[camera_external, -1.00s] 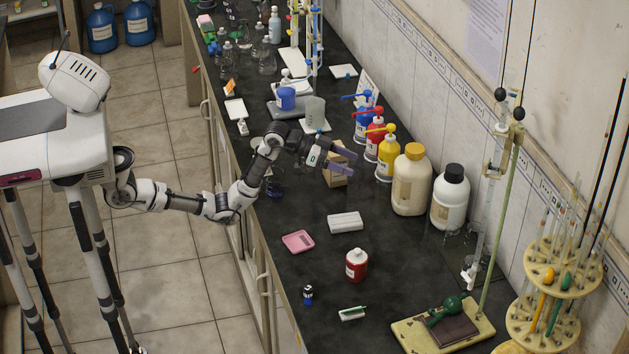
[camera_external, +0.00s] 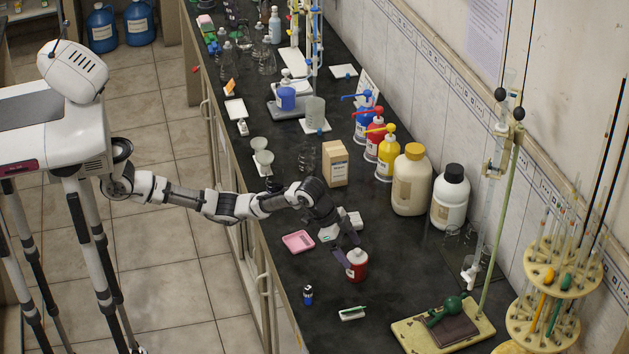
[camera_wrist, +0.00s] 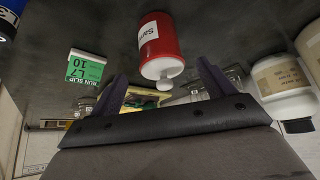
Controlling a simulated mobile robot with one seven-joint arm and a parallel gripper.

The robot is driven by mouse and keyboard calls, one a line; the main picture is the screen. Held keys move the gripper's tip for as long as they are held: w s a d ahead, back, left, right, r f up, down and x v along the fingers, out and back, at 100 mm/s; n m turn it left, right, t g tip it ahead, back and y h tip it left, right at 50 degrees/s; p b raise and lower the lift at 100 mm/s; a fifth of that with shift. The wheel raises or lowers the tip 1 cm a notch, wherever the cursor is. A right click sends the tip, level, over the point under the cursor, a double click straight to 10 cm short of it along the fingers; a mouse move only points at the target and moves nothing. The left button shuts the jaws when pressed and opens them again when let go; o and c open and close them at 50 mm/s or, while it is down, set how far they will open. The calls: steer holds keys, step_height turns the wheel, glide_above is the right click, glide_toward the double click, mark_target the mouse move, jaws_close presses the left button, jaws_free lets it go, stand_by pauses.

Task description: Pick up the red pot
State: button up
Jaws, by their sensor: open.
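The red pot (camera_external: 357,268) stands upright on the black bench. It has a red body, a white label and a white top. In the wrist view the red pot (camera_wrist: 158,42) shows upside down, just beyond and between my two fingertips. My gripper (camera_external: 346,254) is open and angled down toward the pot, with its fingers at the pot's top. Exact contact with the pot cannot be told.
A pink tray (camera_external: 298,241) lies left of the pot, and a small blue bottle (camera_external: 308,294) stands nearer the front edge. A white block with a green strip (camera_external: 352,313) lies in front. Large bottles (camera_external: 411,180) stand behind.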

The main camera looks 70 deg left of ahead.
mark_target(353, 255)
steer(key=shift+p+x, duration=0.85)
steer(key=shift+x, duration=1.75)
steer(key=shift+a, duration=0.15)
steer(key=c, duration=1.2)
